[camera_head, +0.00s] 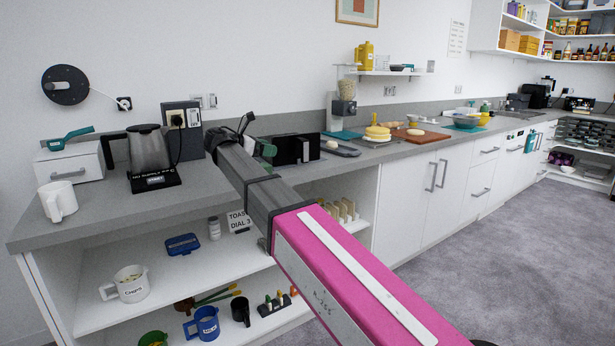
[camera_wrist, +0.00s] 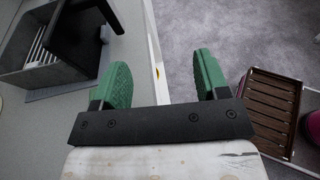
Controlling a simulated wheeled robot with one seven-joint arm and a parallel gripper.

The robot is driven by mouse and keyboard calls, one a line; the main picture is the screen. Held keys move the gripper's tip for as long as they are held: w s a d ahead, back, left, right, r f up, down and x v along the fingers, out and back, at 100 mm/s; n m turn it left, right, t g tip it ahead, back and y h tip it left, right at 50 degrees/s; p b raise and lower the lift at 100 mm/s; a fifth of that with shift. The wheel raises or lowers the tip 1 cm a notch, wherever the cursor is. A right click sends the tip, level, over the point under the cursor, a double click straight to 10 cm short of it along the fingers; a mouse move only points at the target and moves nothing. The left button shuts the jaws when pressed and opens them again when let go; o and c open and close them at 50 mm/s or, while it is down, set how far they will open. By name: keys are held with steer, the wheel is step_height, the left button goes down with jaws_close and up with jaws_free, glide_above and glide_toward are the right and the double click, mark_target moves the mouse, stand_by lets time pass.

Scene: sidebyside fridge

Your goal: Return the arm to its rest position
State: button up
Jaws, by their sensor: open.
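My arm reaches from the lower right of the head view up and left over the grey worktop (camera_head: 110,207). My gripper is at its far end, partly hidden there by the arm, with a bit of green finger showing in front of the black toaster (camera_head: 296,149). In the wrist view my gripper (camera_wrist: 162,74) has two green fingers standing well apart with nothing between them. They are over the worktop's front edge, with the grey carpet (camera_wrist: 190,25) below on the right. A dark, box-shaped appliance (camera_wrist: 50,60) is close by at the upper left.
The kettle (camera_head: 149,150) and a white mug (camera_head: 58,201) stand on the worktop left of my arm. The carpet (camera_head: 460,255) at right is clear.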

steer(key=s+d+f+m+g+y, duration=0.2)
steer(key=d+f+m+y, duration=0.15)
steer(key=d+f, duration=0.8)
steer(key=s+d+f+m+g+y, duration=0.2)
steer(key=d+f+m, duration=0.45)
steer(key=f, duration=0.85)
steer(key=s+d+f+m+g+y, duration=0.1)
steer(key=s+d+f+m+y, duration=0.2)
steer(key=s+d+f+m, duration=0.3)
steer(key=s+d+f+m+g+y, duration=0.2)
steer(key=s+d+f+m+y, duration=0.2)
steer(key=s+d+f+m, duration=0.3)
steer(key=s+d+f, duration=0.1)
steer(key=s+f, duration=0.3)
steer(key=f, duration=0.3)
steer(key=shift+s+d, duration=0.2)
steer(key=shift+d, duration=0.15)
steer(key=shift+f, duration=0.1)
